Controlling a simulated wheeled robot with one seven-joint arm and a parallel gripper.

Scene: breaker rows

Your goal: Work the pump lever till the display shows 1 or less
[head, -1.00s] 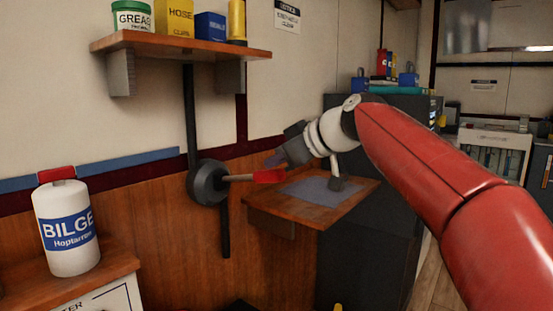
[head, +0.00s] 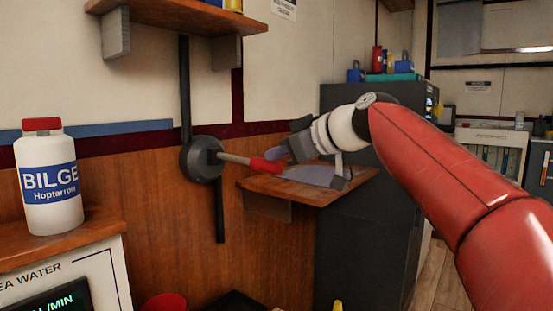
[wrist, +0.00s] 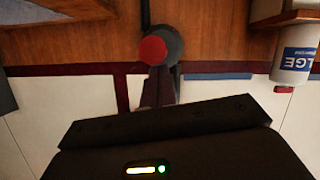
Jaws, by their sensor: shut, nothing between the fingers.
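The pump lever (head: 236,158) has a pale shaft and a red grip (head: 265,165). It sticks out to the right from a round dark hub (head: 200,158) on the wooden wall panel and slopes slightly down. In the wrist view the red grip (wrist: 152,50) is seen end-on in front of the hub (wrist: 172,42). My gripper (head: 276,153) is shut and empty, just above the grip's outer end; I cannot tell if they touch. Its fingertips (wrist: 160,72) point at the grip in the wrist view. The display (head: 58,302) shows only "L/MIN"; its number is out of frame.
A small wooden shelf (head: 305,193) lies just below and right of the grip. A white BILGE bottle (head: 50,180) stands on the left counter. A wall shelf (head: 180,15) hangs above the hub. A dark cabinet (head: 355,240) stands on the right.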

